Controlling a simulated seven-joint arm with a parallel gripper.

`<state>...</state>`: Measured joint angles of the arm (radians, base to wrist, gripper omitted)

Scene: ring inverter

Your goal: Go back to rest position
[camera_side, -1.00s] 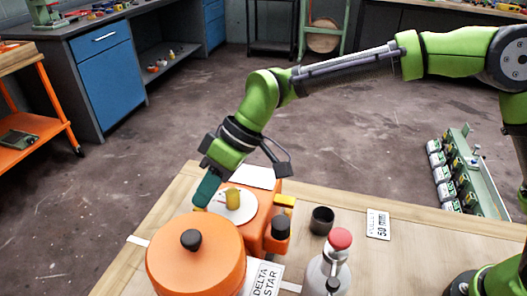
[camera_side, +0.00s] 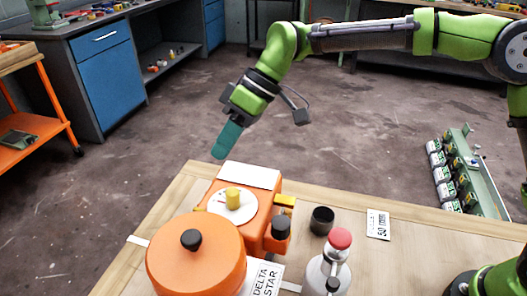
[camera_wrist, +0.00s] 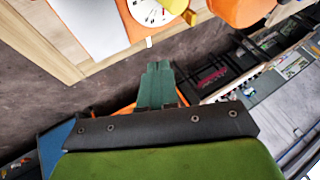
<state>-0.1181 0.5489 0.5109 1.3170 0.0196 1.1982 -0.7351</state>
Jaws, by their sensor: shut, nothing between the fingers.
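My gripper (camera_side: 226,141) has teal fingers that are shut with nothing between them. It hangs in the air above and behind the orange machine (camera_side: 262,216), clear of it. The machine has a white dial with a yellow knob (camera_side: 233,199) on top and a white plate (camera_side: 249,175) at its back edge. In the wrist view the shut fingers (camera_wrist: 158,70) point toward the dial (camera_wrist: 150,12), which is cut off at the top edge.
On the wooden table (camera_side: 405,258) stand a large orange round housing (camera_side: 196,258), a dark cup (camera_side: 321,220), a bottle with a red cap (camera_side: 338,240) and a "50 mm" card (camera_side: 378,224). A blue cabinet (camera_side: 108,85) stands behind at left. The air around my gripper is free.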

